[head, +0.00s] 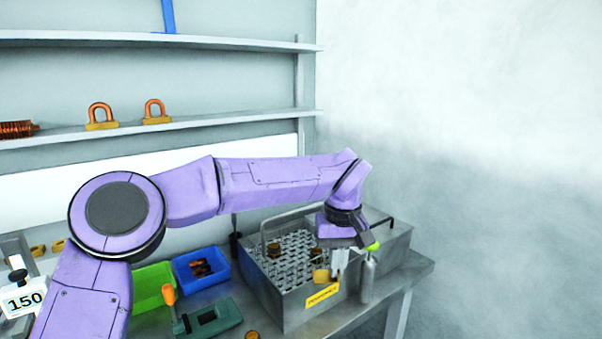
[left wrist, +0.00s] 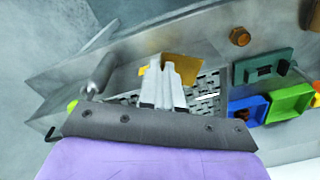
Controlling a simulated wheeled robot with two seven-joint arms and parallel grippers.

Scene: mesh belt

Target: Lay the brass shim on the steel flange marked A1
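My left gripper (head: 338,268) hangs over the front right part of a steel box with a mesh top (head: 297,247). In the left wrist view its two pale fingers (left wrist: 163,68) are close together. A thin brass-coloured plate, which looks like the brass shim (left wrist: 184,68), sits at the fingertips and sticks out to one side. The shim also shows in the head view (head: 321,276), above the box's front edge. The fingers appear shut on it. I cannot make out a steel flange or an A1 mark. My right gripper is not in view.
A grey cylinder (head: 367,278) stands close right of the gripper. Brown round pieces (head: 274,250) sit on the mesh. Blue (head: 202,268) and green (head: 153,287) bins and a green tool (head: 208,319) lie to the left.

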